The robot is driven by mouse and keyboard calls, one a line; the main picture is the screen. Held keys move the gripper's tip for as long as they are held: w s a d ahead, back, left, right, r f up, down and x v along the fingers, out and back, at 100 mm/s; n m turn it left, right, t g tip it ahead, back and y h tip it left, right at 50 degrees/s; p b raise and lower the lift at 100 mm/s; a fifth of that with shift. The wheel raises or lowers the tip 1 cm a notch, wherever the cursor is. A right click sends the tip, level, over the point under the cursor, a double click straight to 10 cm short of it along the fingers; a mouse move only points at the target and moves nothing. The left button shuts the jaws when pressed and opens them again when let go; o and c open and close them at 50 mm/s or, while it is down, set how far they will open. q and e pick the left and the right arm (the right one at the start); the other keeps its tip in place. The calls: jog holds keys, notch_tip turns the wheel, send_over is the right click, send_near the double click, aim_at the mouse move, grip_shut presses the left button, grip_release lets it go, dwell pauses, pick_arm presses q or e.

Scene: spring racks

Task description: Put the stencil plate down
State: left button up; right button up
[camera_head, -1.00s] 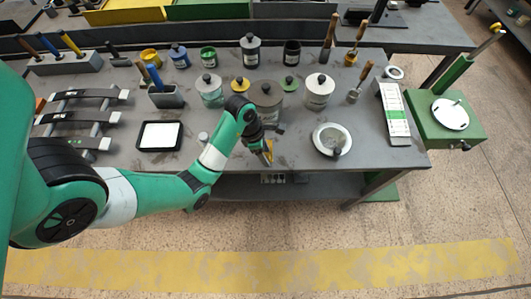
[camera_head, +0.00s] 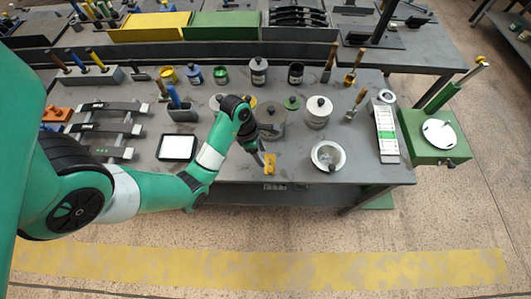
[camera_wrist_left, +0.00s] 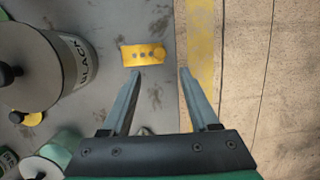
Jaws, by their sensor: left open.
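The stencil plate is a small yellow plate with a row of dark holes. It lies on the grey bench near its front edge, showing in the head view (camera_head: 270,164) and the left wrist view (camera_wrist_left: 143,54). My left gripper (camera_head: 262,155) is just behind and beside it. In the left wrist view, the fingers of my left gripper (camera_wrist_left: 160,72) are spread with nothing between them. The plate lies just beyond the tip of the left-hand finger; I cannot tell whether they touch. My right gripper is out of view.
A jar labelled BLACK (camera_wrist_left: 38,65) stands close to my left gripper. A white bowl (camera_head: 341,157) is to the right and a white-topped pad (camera_head: 177,147) to the left. The bench's front edge (camera_wrist_left: 178,100) is close to the plate, with floor beyond.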

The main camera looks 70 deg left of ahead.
pick_arm(q)
jog(key=shift+s+a+r, duration=0.15)
jog(key=shift+r, duration=0.55)
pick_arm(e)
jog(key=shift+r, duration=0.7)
